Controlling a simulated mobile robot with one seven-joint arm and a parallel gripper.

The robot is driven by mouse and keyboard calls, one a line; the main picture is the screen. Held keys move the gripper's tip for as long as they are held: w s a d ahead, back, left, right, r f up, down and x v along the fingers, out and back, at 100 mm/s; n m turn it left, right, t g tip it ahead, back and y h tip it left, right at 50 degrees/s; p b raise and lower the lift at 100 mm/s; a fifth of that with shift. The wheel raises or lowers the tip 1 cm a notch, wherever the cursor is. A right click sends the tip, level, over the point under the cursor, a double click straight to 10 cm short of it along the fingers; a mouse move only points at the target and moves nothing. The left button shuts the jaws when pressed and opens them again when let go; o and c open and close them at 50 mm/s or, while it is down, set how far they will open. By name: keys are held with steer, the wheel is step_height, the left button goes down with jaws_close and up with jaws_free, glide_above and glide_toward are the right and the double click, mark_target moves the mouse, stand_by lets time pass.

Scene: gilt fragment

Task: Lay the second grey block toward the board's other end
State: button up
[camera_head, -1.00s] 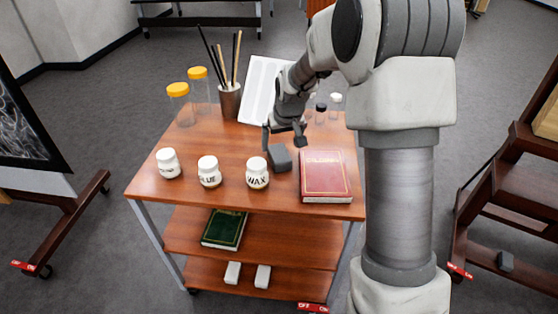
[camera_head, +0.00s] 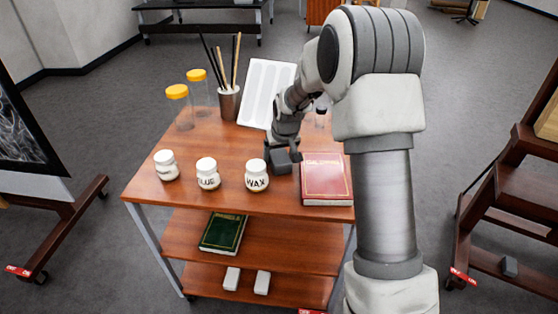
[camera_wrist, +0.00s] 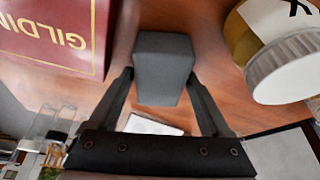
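A dark grey block (camera_head: 281,160) stands on the cart's wooden top, between the red book and the WAX jar. In the wrist view the block (camera_wrist: 163,65) lies ahead between my fingertips. My gripper (camera_head: 285,150) is down at the block; its fingers are largely hidden in the head view. In the wrist view my gripper (camera_wrist: 160,74) has one finger on each side, with slim gaps showing beside the block's near end, so it looks open. Another small grey block (camera_head: 510,267) sits on the right-hand wooden stand's low rail. Which piece is the board is unclear.
The red book (camera_head: 325,178) is close right of the block; the WAX jar (camera_head: 257,180) is close left. More white jars (camera_head: 207,178), a brush cup (camera_head: 229,102), yellow-lidded jars (camera_head: 178,105) and a pale ribbed panel (camera_head: 266,92) share the cart.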

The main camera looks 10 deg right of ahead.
steer(key=c, duration=1.1)
